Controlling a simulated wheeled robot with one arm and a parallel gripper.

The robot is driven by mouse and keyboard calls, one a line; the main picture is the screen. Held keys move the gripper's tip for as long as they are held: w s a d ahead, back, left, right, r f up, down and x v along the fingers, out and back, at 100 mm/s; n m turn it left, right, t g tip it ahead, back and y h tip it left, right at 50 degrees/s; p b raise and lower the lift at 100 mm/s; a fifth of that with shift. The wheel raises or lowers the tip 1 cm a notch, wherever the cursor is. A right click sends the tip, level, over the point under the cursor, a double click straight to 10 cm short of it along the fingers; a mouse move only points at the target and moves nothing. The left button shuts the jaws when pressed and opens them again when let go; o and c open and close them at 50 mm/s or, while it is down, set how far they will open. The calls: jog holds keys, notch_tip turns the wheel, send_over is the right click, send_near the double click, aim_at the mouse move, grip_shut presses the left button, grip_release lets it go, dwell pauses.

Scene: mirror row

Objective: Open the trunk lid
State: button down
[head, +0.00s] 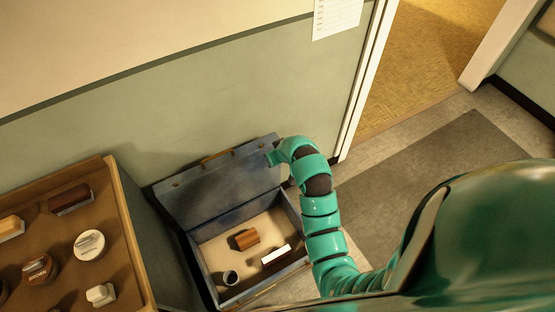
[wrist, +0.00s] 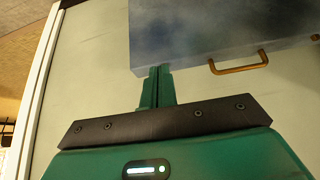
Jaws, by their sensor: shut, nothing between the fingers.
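The blue-grey trunk (head: 203,258) stands on the floor against the green wall in the head view. Its lid (head: 222,186) is raised and leans back toward the wall, so the inside shows. A brass-coloured handle (head: 216,157) sits on the lid's upper edge; it also shows in the wrist view (wrist: 238,67). My gripper (head: 271,158) is at the lid's upper right corner. In the wrist view my gripper (wrist: 159,72) is shut and empty, its fingertips at the lid's edge, left of the handle. I cannot tell whether they touch it.
Inside the trunk are a brown block (head: 246,239), a white-topped dark piece (head: 275,255) and a small grey cup-like item (head: 230,277). A brown-topped cabinet (head: 122,218) with several items stands at left. A doorway (head: 420,60) and a dark mat (head: 430,185) are at right.

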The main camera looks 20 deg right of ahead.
jog(key=w+d+r+m+t+b, duration=0.1)
jog(key=w+d+r+b, duration=0.35)
jog(key=w, duration=0.35)
jog(key=w+d+r+m+t+b, duration=0.1)
jog(key=w+d+r+m+b, duration=0.1)
jog(key=w+d+r+b, duration=0.35)
jog(key=w+a+f+n+g+b, duration=0.1)
jog(key=w+a+f+n+g, duration=0.3)
jog(key=a, duration=0.4)
notch_tip(320, 180, down, 14)
jog(key=w+m, duration=0.1)
jog(key=shift+a+r, duration=0.2)
jog(key=shift+a, duration=0.25)
jog(key=shift+f, duration=0.1)
